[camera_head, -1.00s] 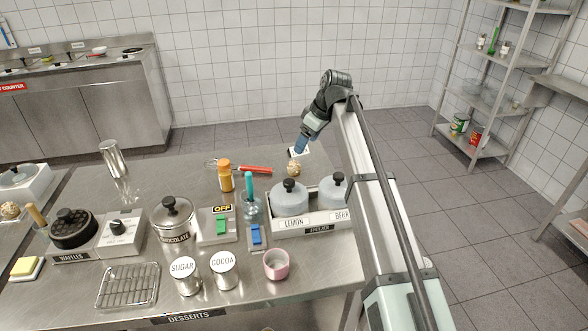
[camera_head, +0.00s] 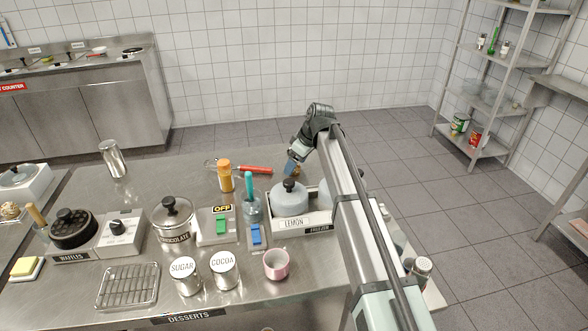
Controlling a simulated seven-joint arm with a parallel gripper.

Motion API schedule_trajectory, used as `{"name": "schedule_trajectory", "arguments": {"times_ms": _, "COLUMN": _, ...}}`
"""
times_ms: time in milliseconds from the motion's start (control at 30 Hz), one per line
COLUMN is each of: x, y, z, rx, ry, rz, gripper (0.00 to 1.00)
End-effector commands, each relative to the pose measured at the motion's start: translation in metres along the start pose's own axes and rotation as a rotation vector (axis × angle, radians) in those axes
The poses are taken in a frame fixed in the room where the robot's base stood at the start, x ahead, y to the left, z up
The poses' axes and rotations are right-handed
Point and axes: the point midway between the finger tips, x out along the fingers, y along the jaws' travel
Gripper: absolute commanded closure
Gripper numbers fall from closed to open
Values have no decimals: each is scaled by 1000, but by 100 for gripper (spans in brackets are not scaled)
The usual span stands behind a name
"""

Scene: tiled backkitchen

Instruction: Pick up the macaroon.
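My gripper (camera_head: 291,168) hangs low over the far right part of the steel counter, just behind the freezer box. Its bluish fingers point down, and they are too small here to show whether they are open or shut. A small round beige-brown thing, perhaps the macaroon, stood at this spot in the earlier frame. The gripper now covers nearly all of it, so I cannot tell whether they touch. I see no other thing that is clearly a macaroon.
The freezer box (camera_head: 305,229) with the lidded lemon tub (camera_head: 291,202) is close in front of the gripper. My arm hides the berry tub's side. A pink cup (camera_head: 276,265) stands nearer.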

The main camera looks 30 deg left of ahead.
Motion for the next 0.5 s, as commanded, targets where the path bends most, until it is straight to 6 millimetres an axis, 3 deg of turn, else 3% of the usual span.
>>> {"name": "schedule_trajectory", "arguments": {"times_ms": 100, "x": 11, "y": 0, "z": 0, "rx": 0, "ry": -1, "rz": 0, "gripper": 24}}
{"name": "schedule_trajectory", "arguments": {"times_ms": 333, "x": 12, "y": 0, "z": 0, "rx": 0, "ry": 0, "rz": 0, "gripper": 24}}
{"name": "schedule_trajectory", "arguments": {"times_ms": 500, "x": 11, "y": 0, "z": 0, "rx": 0, "ry": 0, "rz": 0, "gripper": 41}}
